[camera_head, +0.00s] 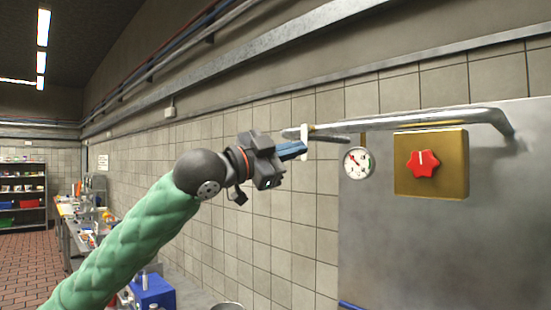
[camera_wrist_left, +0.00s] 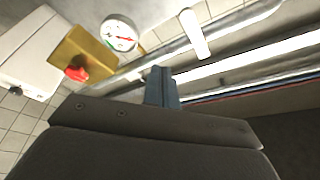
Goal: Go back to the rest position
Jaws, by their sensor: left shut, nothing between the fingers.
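My left gripper (camera_head: 292,150) is raised in front of the tiled wall, at the end of my green padded arm. Its blue fingers are shut with nothing between them. In the left wrist view the blue fingers (camera_wrist_left: 162,88) show together, pointing toward the wall pipe. In the head view the fingertips appear close to a white upright piece (camera_head: 304,142) on the pipe; I cannot tell whether they touch. My right gripper is not in view.
A brass box with a red knob (camera_head: 422,163) and a round gauge (camera_head: 357,163) are right of my gripper. A cluttered counter (camera_head: 75,235) and shelves (camera_head: 22,195) stand at left.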

